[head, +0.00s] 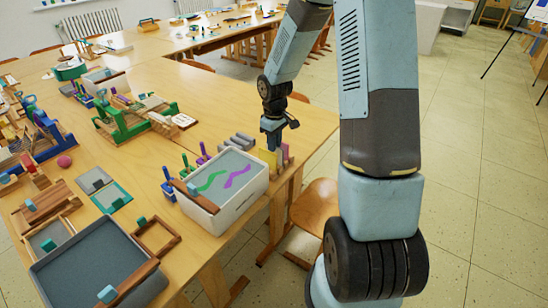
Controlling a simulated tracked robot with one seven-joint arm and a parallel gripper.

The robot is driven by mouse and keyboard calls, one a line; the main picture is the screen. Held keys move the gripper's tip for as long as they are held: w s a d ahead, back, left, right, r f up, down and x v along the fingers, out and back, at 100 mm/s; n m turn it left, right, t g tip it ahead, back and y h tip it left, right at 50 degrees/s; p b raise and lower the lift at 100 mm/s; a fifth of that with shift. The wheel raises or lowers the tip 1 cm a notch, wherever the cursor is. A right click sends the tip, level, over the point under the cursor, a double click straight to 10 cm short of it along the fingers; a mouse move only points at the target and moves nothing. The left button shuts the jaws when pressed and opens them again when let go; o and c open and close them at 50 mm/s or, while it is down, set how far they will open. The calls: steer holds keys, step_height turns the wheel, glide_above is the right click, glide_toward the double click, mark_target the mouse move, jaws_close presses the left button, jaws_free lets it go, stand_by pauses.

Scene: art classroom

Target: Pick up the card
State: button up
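No single thing stands out clearly as the card. Two flat, card-like pieces lie on the table: a grey one (92,180) and a teal-edged one (116,204), both left of the white tray. My gripper (272,146) points down at the table's right edge. It is just above or behind a small yellow block (267,158), with a pink block (285,153) beside it. Its fingertips are small and partly hidden, so I cannot tell whether they are apart or hold anything.
The wooden table (215,95) is crowded on its left. A white tray (232,208) with green and purple wavy shapes stands near its right edge. A large grey tray (92,265) is in front. A wooden chair (318,203) stands below my arm. The right-hand floor is mostly clear.

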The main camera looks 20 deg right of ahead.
steer(key=shift+w+d+f, duration=0.1)
steer(key=shift+f, duration=1.2)
steer(key=shift+w+f, duration=0.1)
steer(key=shift+f, duration=1.2)
steer(key=shift+c, duration=0.2)
jaws_close()
